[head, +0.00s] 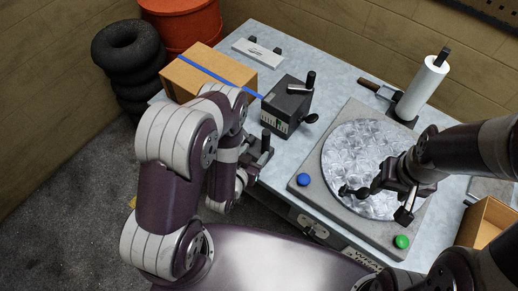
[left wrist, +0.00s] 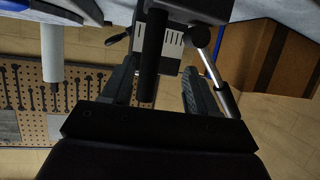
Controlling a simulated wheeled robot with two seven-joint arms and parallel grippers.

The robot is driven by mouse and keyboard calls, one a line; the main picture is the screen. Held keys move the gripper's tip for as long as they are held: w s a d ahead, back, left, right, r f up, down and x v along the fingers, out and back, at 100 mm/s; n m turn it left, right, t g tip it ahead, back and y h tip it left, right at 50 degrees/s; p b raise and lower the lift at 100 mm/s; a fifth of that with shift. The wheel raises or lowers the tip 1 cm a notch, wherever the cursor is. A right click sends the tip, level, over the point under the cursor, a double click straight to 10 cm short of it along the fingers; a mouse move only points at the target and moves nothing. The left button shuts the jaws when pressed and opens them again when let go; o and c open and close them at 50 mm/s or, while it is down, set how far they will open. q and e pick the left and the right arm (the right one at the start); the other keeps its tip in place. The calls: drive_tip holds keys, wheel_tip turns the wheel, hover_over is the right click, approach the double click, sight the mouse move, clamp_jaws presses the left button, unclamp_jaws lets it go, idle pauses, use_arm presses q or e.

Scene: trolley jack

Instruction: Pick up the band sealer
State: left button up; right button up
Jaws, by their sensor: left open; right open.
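The band sealer appears to be the small dark hand tool (head: 266,141) with an upright black grip at the near left table edge. In the left wrist view, which is upside down, its black grip (left wrist: 152,65) lies between my finger pads, and a bright metal lever (left wrist: 208,62) with a black end is beside it. My left gripper (head: 246,168) is open at this tool; it also shows in the left wrist view (left wrist: 156,90). Contact cannot be told. My right gripper (head: 376,202) is open and empty above the round glassy disc.
A grey machine (head: 287,106) with a side knob stands behind the tool. A blue-strapped cardboard box (head: 205,76) is at the back left. A turntable plate (head: 340,225) with blue and green buttons fills the right. A paper roll (head: 422,88) stands behind it.

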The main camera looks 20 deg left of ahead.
sight(266, 146)
use_arm(q)
drive_tip(key=w, duration=0.1)
drive_tip(key=w+d+p, duration=0.1)
drive_tip(key=w, duration=0.1)
drive_tip(key=w+d, duration=0.1)
drive_tip(key=shift+w+d+f+p, duration=0.2)
drive_tip(key=shift+w+f+p, duration=0.1)
drive_tip(key=shift+f+p, duration=0.1)
drive_tip(key=x, duration=0.3)
drive_tip(key=shift+w+a+f+p, duration=0.15)
drive_tip(key=shift+a+f+p, duration=0.05)
drive_tip(key=shift+a+p, duration=0.15)
drive_tip(key=shift+w+f, duration=0.25)
drive_tip(key=shift+w, duration=0.1)
drive_tip(key=shift+d, duration=0.1)
drive_tip(key=shift+s+d+r, duration=0.1)
drive_tip(key=shift+s, duration=0.05)
drive_tip(key=c, duration=0.3)
clamp_jaws()
use_arm(e)
drive_tip(key=r, duration=0.1)
drive_tip(key=d+r, duration=0.1)
drive_tip(key=shift+s+d+r, duration=0.1)
drive_tip(key=shift+s+r, duration=0.15)
drive_tip(key=shift+r, duration=0.05)
